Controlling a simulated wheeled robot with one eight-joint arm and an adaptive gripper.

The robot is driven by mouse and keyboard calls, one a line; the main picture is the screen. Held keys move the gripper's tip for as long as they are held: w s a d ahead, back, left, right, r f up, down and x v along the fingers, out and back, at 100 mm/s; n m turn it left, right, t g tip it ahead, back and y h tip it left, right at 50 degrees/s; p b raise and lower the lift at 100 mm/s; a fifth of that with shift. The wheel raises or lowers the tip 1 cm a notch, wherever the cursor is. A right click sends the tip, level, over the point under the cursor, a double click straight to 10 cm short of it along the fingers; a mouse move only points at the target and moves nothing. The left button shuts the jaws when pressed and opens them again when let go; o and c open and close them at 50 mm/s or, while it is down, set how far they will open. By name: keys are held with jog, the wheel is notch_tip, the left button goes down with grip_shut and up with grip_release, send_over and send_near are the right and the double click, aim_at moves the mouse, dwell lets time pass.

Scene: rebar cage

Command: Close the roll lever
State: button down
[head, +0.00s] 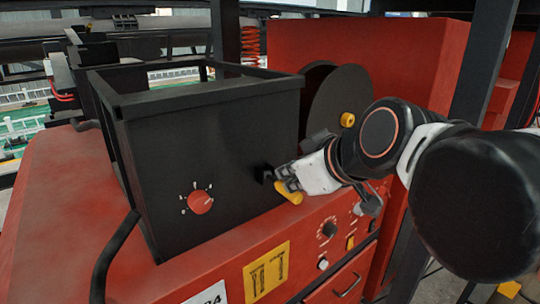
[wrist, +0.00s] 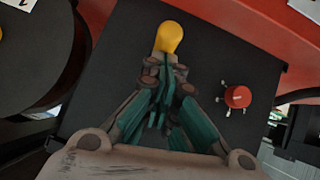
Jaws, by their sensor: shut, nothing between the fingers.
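The lever I take for the roll lever has a rounded yellow handle (head: 290,193) and sits on the front face of the black box (head: 215,165). In the wrist view the yellow handle (wrist: 170,36) lies just beyond my fingertips. My gripper (head: 283,180) is at the lever, close against the box face. In the wrist view my gripper (wrist: 166,72) has its fingers together with nothing between them. I cannot tell whether the fingertips touch the lever. The lever's base is partly hidden by the fingers.
A red dial (head: 201,202) is on the box face, left of my gripper; it also shows in the wrist view (wrist: 238,97). A black disc (head: 334,95) with a yellow knob (head: 347,119) stands behind. A red panel with knobs (head: 328,231) lies below. A dark post (head: 482,60) rises at right.

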aim_at(292, 195)
jog(key=shift+s+d+f+t+y+b, duration=0.15)
jog(key=shift+f+t+y+b, duration=0.1)
jog(key=shift+f+t, duration=0.2)
jog(key=shift+s+d+f+t+y+b, duration=0.1)
jog(key=shift+f+t+y+b, duration=0.1)
jog(key=shift+f+t, duration=0.2)
jog(key=shift+s+f+b, duration=0.1)
jog(key=shift+f+b, duration=0.3)
jog(key=shift+f, duration=0.55)
jog(key=shift+f, duration=0.1)
